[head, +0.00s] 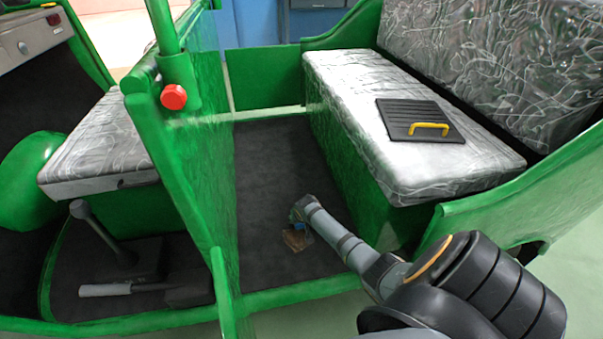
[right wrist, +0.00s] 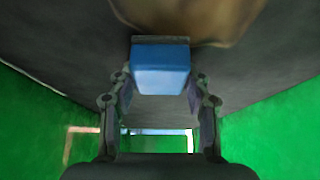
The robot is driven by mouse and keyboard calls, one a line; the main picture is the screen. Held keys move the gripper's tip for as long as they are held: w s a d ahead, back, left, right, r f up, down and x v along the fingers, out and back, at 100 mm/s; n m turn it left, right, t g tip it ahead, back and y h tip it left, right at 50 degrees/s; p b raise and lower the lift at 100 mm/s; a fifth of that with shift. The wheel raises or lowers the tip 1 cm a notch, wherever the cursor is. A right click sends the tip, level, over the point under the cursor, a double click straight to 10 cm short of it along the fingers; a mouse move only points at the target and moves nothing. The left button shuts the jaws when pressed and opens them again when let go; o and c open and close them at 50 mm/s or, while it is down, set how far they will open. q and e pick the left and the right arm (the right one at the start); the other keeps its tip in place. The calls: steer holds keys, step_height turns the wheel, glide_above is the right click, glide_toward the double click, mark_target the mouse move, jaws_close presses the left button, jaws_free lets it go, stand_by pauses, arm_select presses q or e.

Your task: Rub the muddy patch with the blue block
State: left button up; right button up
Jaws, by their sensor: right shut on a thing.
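The muddy patch (head: 297,240) is a small brown stain on the dark floor of the green vehicle. In the right wrist view the muddy patch (right wrist: 195,18) shows large at the top. The blue block (right wrist: 160,68), with a dark grey layer on its far face, sits between the fingers of my right gripper (right wrist: 160,88), which is shut on it. In the head view my right gripper (head: 299,214) is down at the floor, at the upper edge of the patch. The block is mostly hidden there. Whether it touches the floor I cannot tell. My left gripper is out of view.
A green seat bench with a patterned cushion (head: 370,100) stands right of the floor, carrying a black panel with a yellow handle (head: 415,122). A green partition (head: 180,160) with a red knob (head: 174,97) rises on the left. The dark floor (head: 270,160) beyond the gripper is clear.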

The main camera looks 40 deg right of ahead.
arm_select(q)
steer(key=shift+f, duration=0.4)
arm_select(e)
steer(key=shift+w+f, duration=0.25)
